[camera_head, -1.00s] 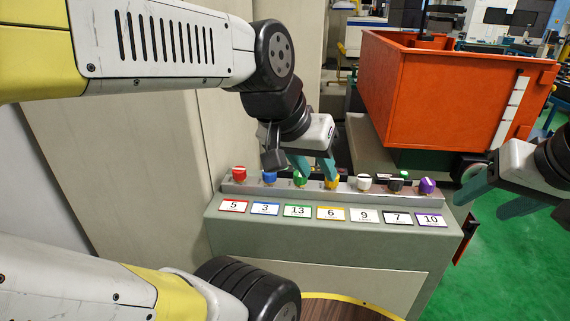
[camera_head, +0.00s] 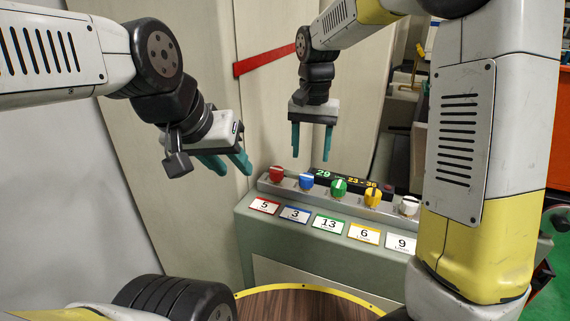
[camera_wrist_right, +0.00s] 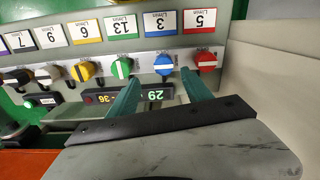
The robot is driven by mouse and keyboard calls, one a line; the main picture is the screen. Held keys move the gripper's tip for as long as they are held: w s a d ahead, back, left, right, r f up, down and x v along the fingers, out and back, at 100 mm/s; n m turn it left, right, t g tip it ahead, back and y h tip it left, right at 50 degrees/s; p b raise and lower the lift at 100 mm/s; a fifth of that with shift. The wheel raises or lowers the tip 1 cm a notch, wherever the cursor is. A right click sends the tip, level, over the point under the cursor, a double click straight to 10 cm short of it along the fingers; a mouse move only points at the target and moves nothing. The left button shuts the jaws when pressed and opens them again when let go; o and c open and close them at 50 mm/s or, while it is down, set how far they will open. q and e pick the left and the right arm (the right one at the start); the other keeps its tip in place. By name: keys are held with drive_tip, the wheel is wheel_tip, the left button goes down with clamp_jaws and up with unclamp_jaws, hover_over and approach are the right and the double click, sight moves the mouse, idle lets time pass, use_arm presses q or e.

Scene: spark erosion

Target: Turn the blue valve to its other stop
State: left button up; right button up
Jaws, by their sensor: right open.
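The blue valve (camera_head: 307,181) is a round knob with a white bar on its face, second from the left in a row on the grey console. It also shows in the right wrist view (camera_wrist_right: 163,65), where its white bar lies roughly level. A card reading 3 (camera_head: 295,214) is in front of it. My right gripper (camera_head: 312,153) is open and empty, pointing down above and behind the blue valve. In the right wrist view its fingertips (camera_wrist_right: 158,82) lie apart near the blue knob, not around it. My left gripper (camera_head: 234,171) is open and empty, left of the row.
The red valve (camera_head: 276,174) and green valve (camera_head: 338,187) flank the blue one closely. Yellow (camera_head: 373,196) and white (camera_head: 408,206) valves are further right. A display (camera_head: 352,183) reading 29 and 23-36 stands behind the row. My right arm hides the console's right end.

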sight(307, 176)
drive_tip(key=shift+w+a+f, duration=0.15)
drive_tip(key=shift+a+f, duration=0.15)
drive_tip(key=shift+a, duration=0.05)
drive_tip(key=shift+f, duration=0.4)
wheel_tip(307, 176, down, 7)
drive_tip(key=shift+r, duration=0.1)
clamp_jaws()
